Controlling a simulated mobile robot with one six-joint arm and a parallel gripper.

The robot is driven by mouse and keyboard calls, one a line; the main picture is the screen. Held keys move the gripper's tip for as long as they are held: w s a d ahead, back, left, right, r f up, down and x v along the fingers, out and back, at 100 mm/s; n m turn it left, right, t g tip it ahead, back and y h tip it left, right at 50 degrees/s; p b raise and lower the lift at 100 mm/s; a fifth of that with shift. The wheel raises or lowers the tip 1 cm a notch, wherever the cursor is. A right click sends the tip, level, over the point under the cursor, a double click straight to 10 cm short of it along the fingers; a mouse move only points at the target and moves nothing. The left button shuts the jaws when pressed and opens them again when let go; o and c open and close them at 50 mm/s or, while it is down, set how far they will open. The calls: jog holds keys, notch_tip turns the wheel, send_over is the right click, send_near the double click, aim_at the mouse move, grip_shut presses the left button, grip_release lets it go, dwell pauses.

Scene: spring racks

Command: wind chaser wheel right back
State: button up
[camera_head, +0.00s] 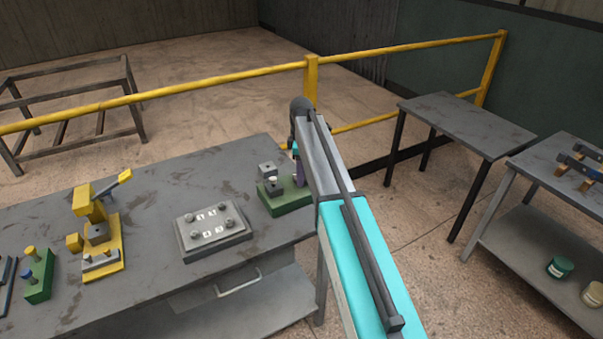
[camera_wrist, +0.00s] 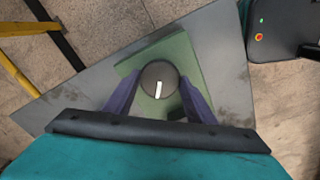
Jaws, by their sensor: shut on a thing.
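A dark round wheel with a white mark (camera_wrist: 157,91) sits over a green base (camera_wrist: 127,69) in the wrist view. The white mark runs nearly straight up and down in the picture, slightly tilted. My gripper (camera_wrist: 159,76) has its two purple fingers on either side of the wheel, shut on it. In the head view the green base (camera_head: 290,206) stands near the right end of the grey workbench (camera_head: 150,205). It carries a grey block (camera_head: 267,169) and a small knob. My gripper (camera_head: 297,172) is at its right side there, and my arm hides the wheel.
A grey plate with several knobs (camera_head: 213,236) lies left of the green base. A yellow press (camera_head: 97,235) and a small green block with pegs (camera_head: 38,276) stand further left. A yellow railing (camera_head: 220,79) runs behind. A bare table (camera_head: 465,122) stands right.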

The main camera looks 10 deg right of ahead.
jog(key=shift+d, duration=0.1)
jog(key=o, duration=1)
jog(key=shift+o, duration=0.2)
jog(key=shift+r, duration=0.2)
notch_tip(320, 180, up, 14)
jog(key=b, duration=0.3)
jog(key=shift+f+b, duration=0.25)
jog(key=shift+b, duration=0.05)
